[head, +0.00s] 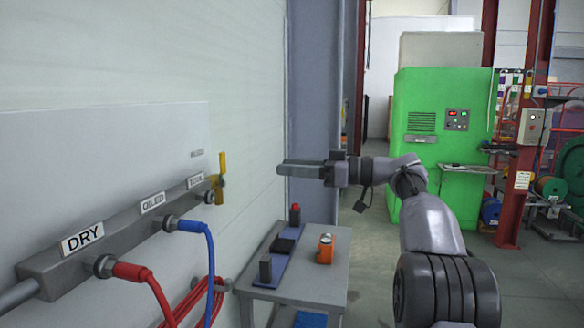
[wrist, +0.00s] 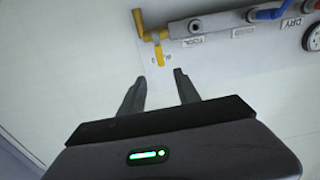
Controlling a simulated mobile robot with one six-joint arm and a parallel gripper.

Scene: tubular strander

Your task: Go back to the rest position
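My gripper (head: 282,168) reaches out to the left in the head view, level and above the small grey table, to the right of the yellow valve handle (head: 222,170). In the wrist view my gripper (wrist: 160,80) has its two fingers spread apart with nothing between them. The yellow valve (wrist: 150,32) shows beyond the fingertips there, apart from them. The valve sits at the TOOL end of the grey air manifold (head: 120,232) on the wall.
A small grey table (head: 310,275) holds an orange can-like object (head: 325,249) and a blue strip with dark items. Red (head: 150,285) and blue (head: 205,240) hoses hang from the manifold. A green cabinet (head: 440,130) and a red post (head: 520,150) stand behind.

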